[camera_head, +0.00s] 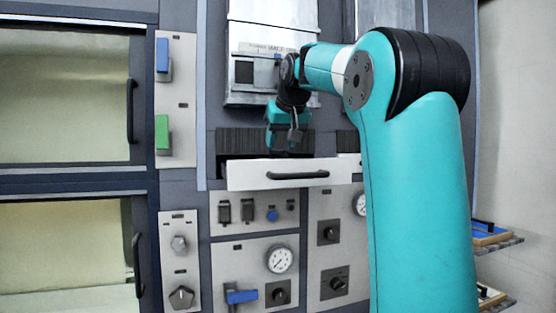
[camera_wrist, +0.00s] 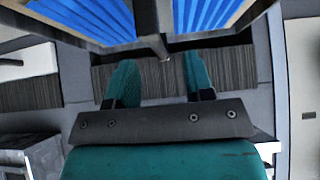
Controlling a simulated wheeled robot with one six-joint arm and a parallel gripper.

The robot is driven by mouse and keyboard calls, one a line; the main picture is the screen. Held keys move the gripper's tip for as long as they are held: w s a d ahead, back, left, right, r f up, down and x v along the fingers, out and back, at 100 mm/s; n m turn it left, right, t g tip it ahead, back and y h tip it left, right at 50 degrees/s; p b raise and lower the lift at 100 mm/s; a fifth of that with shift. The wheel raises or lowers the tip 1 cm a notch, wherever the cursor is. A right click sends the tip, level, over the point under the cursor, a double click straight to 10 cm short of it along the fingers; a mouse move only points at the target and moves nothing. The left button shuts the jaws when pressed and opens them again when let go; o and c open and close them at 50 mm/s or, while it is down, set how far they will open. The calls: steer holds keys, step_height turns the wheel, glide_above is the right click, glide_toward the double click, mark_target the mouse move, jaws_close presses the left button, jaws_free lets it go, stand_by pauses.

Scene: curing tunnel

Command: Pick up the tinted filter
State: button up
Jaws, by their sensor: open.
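Blue pleated filter material shows at the top of the wrist view, as a left panel (camera_wrist: 95,18) and a right panel (camera_wrist: 205,14) with a grey divider between them. I take this to be the tinted filter, but cannot tell whether it is one filter or two. In the head view it is hidden behind the white drawer front (camera_head: 250,176). My gripper (camera_head: 283,143) hangs just above and behind that front. In the wrist view my gripper (camera_wrist: 161,75) is open, with nothing between its teal fingers. The blue panels lie beyond the fingertips, apart from them.
The drawer front has a black handle (camera_head: 298,175). A dark ribbed panel (camera_head: 238,141) lies behind the drawer. A silver box (camera_head: 262,72) is mounted above. Gauges and switches fill the panel below. Blue (camera_head: 162,54) and green (camera_head: 162,131) handles stand at left.

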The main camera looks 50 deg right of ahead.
steer(key=shift+x, duration=1.75)
jaws_close()
steer(key=shift+r, duration=0.15)
